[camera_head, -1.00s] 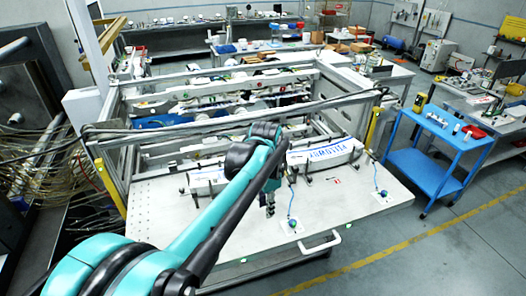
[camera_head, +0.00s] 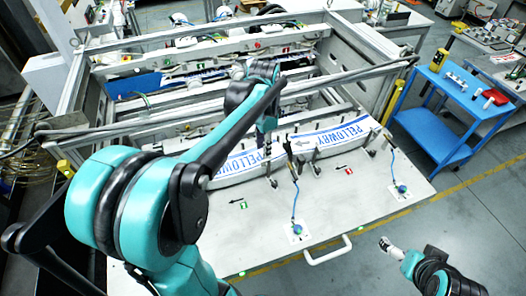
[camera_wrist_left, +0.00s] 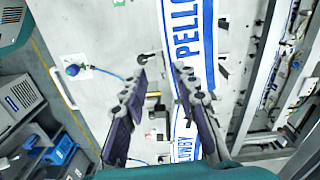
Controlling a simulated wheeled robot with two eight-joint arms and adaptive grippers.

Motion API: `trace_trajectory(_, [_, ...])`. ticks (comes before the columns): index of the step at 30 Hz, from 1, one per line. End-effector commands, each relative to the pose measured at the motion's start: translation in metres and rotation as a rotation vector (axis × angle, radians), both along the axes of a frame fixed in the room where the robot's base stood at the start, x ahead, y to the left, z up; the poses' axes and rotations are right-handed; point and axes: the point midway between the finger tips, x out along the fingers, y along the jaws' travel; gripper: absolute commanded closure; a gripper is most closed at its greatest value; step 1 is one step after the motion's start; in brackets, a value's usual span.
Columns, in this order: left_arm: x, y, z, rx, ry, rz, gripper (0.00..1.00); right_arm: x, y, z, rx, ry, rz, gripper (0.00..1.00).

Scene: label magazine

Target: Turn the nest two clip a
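A curved white strip with blue PELLOWBY lettering (camera_head: 235,168) lies in the nest behind the small green 2 marker (camera_head: 243,205) on the pale table plate (camera_head: 330,215). Slim black clips stand along its front edge, one of them (camera_head: 270,182) below my left gripper; I cannot tell which is clip a. My left gripper (camera_head: 266,132) hangs above the strip. In the left wrist view its fingers (camera_wrist_left: 162,80) are spread, with a small dark fitting (camera_wrist_left: 152,94) visible between them. My right gripper (camera_head: 390,247) is low at the lower right, away from the plate, its fingers unclear.
A second lettered strip (camera_head: 340,137) lies to the right, by a red 1 marker (camera_head: 349,171). Blue-knobbed cables (camera_head: 297,229) stand on the plate's front. A metal frame (camera_head: 180,118) rises behind. A blue cart (camera_head: 440,95) stands at the right.

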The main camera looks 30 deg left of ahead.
Motion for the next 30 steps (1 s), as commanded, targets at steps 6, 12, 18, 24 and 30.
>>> trace_trajectory(6, [0.0, 0.0, -0.037, 0.0, 0.0, 0.0, 0.71, 0.0, 0.0, 0.003, 0.0, 0.0, 0.0, 0.0])
trace_trajectory(12, [0.0, 0.0, -0.057, 0.0, 0.0, 0.0, 0.71, 0.0, 0.0, 0.004, 0.0, 0.0, 0.0, 0.0])
trace_trajectory(18, [0.0, 0.0, -0.061, 0.0, 0.0, 0.0, 0.71, 0.0, 0.0, 0.004, 0.0, 0.0, 0.0, 0.0])
trace_trajectory(24, [0.0, 0.0, -0.061, 0.0, 0.0, 0.0, 0.94, 0.0, 0.0, 0.004, 0.0, 0.0, 0.0, 0.0])
trace_trajectory(30, [0.0, 0.0, -0.061, 0.0, -0.001, 0.0, 1.0, 0.0, 0.0, 0.004, 0.0, 0.0, 0.0, 0.0])
